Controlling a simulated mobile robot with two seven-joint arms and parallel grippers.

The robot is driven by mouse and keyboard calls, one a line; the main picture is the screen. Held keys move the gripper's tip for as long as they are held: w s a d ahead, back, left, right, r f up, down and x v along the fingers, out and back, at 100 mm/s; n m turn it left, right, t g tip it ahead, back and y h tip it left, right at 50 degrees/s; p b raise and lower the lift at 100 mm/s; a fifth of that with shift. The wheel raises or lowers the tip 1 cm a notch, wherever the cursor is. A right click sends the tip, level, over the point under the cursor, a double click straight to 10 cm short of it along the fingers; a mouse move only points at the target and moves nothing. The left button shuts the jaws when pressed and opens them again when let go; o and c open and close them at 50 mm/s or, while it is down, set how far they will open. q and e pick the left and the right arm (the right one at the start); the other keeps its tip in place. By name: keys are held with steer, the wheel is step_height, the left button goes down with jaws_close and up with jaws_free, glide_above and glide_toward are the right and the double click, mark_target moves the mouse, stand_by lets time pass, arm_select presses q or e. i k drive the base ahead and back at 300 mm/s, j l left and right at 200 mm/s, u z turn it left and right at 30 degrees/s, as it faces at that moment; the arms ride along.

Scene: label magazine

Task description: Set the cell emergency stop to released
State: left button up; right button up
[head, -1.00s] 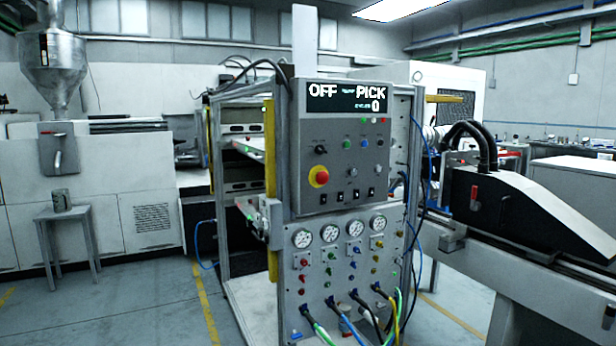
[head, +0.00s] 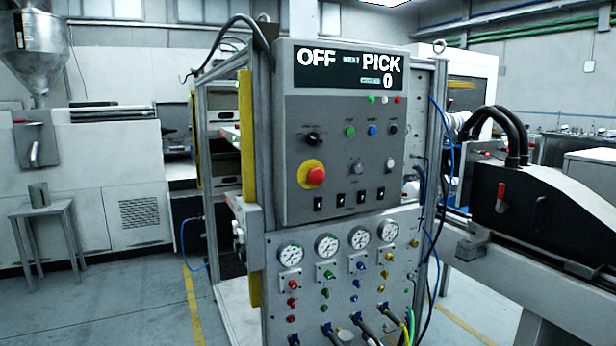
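The cell emergency stop (head: 315,176) is a red mushroom button on a yellow round base. It sits at the lower left of the grey control panel (head: 345,110). Whether the button is pressed in or out cannot be told at this size. The panel's display (head: 347,68) reads OFF, PICK and 0. Neither of my grippers shows in the head view.
Below the panel is a plate with gauges (head: 327,246), small coloured knobs and hoses. A black machine cover with a red handle (head: 502,197) stands at the right. A small stool (head: 42,210) stands at the left. The floor (head: 130,300) at the front left is clear.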

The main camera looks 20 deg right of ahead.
mark_target(314, 176)
steer(key=i+l+u, duration=0.15)
steer(key=l, duration=0.15)
steer(key=i+l+u, duration=0.15)
steer(key=l, duration=0.2)
steer(key=i+l+u, duration=0.15)
steer(key=l, duration=0.6)
steer(key=i+l+u, duration=0.15)
steer(key=l, duration=0.6)
steer(key=l+u, duration=0.15)
steer(key=l, duration=0.6)
